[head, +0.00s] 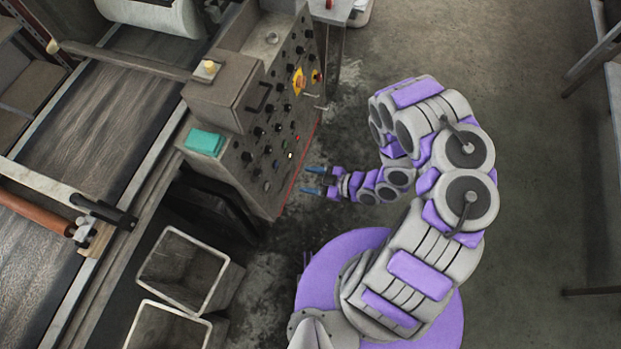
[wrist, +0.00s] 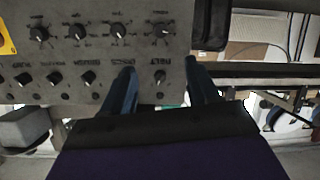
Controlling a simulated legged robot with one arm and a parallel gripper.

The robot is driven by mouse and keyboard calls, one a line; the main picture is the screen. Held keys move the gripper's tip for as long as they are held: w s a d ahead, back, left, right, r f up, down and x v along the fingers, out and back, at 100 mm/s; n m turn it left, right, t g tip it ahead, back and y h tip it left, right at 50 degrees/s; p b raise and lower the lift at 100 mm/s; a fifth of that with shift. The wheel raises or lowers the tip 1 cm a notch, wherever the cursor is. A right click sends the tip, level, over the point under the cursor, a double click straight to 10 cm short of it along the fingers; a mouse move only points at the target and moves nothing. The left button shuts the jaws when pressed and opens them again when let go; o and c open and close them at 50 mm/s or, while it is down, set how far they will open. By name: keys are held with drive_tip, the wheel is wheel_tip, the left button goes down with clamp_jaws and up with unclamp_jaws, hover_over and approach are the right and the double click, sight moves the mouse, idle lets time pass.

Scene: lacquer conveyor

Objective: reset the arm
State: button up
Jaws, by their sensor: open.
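My gripper (head: 314,181) is open and empty, its two blue fingertips pointing left toward the machine's control panel (head: 285,110). The arm is bent, reaching up from my purple base and folding back to the left. In the wrist view, my gripper (wrist: 160,88) shows two dark blue fingers standing apart. The panel (wrist: 95,60) appears behind and left of them, with several black knobs. I cannot tell how far the fingertips are from the panel, but nothing is held.
A conveyor (head: 95,110) runs along the left, with a teal item (head: 204,142) on the machine's edge. Two open grey bins (head: 187,270) stand below the panel on the floor. A yellow and red switch (head: 299,81) sits on the panel.

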drive_tip(key=shift+w, duration=0.1)
idle(0.3)
drive_tip(key=w+d+r+m+h, duration=0.1)
drive_tip(key=w+d+r+h, duration=0.1)
drive_tip(key=w+d+h, duration=0.6)
drive_tip(key=w+d+r+m+h, duration=0.15)
drive_tip(key=w+d, duration=0.25)
drive_tip(key=d, duration=0.7)
drive_tip(key=s+d+r+m+h, duration=0.1)
drive_tip(key=d+r+m+h, duration=0.25)
drive_tip(key=d+r, duration=0.4)
drive_tip(key=d+r+m+h, duration=0.2)
drive_tip(key=d+r+h, duration=0.2)
drive_tip(key=r, duration=0.7)
drive_tip(key=s+a+r+m+g, duration=0.3)
drive_tip(key=s+r+m, duration=0.2)
drive_tip(key=s+r, duration=0.5)
drive_tip(key=s+a+r+m+g+y, duration=0.1)
drive_tip(key=s+a+r+g+y, duration=0.1)
drive_tip(key=s+a, duration=0.6)
drive_tip(key=s+a+r+m+g+y, duration=0.1)
drive_tip(key=s+a+r, duration=0.4)
drive_tip(key=s, duration=0.9)
drive_tip(key=a+m+y, duration=0.1)
drive_tip(key=a, duration=0.1)
drive_tip(key=shift+s+a+r+g, duration=0.15)
drive_tip(key=shift+a+r+g, duration=0.05)
drive_tip(key=shift+a+g, duration=0.2)
